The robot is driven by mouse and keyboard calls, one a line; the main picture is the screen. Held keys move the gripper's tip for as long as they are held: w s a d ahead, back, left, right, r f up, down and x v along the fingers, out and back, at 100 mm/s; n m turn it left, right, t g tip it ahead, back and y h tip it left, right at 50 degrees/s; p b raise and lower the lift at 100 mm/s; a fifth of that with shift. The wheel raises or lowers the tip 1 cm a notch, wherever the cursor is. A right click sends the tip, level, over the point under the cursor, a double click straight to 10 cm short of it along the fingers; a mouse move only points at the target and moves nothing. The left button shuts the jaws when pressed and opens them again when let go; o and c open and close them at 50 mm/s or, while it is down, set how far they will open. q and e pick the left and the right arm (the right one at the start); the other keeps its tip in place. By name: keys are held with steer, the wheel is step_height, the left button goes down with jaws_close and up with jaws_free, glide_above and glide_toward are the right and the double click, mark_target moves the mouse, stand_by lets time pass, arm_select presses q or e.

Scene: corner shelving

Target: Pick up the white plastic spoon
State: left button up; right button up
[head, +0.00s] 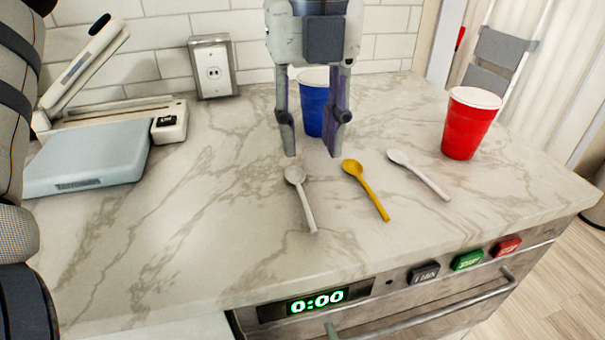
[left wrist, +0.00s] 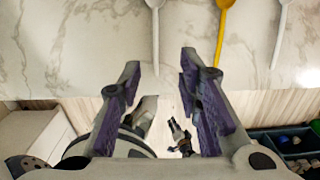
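Two pale spoons and a yellow spoon lie on the marble counter. The left pale spoon (head: 302,198) looks light grey-white; the right one (head: 420,175) looks whiter. I cannot tell material. In the left wrist view the left pale spoon (left wrist: 155,28) and the right one (left wrist: 281,30) show only in part at the top. My left gripper (head: 312,152) points down above the counter, just behind the left pale spoon in the head view. Its fingers are apart with nothing between them, as the left wrist view (left wrist: 160,62) also shows. My right gripper is not in view.
The yellow spoon (head: 367,192) lies between the pale spoons. A blue cup (head: 314,108) stands behind my left gripper, partly hidden. A red cup (head: 465,128) stands at right. A grey-blue device (head: 88,158) sits at left. The counter's front left is clear.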

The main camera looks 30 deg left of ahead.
mark_target(305, 200)
arm_select(q)
steer(key=f, duration=0.3)
steer(key=f+b, duration=0.1)
steer(key=f, duration=0.2)
steer(key=f+b, duration=0.1)
steer(key=f, duration=0.3)
steer(key=shift+s+a, duration=0.15)
steer(key=shift+a, duration=0.15)
steer(key=shift+r, duration=0.15)
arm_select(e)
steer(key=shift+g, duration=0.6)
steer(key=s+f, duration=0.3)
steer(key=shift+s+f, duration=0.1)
arm_select(q)
jaws_close()
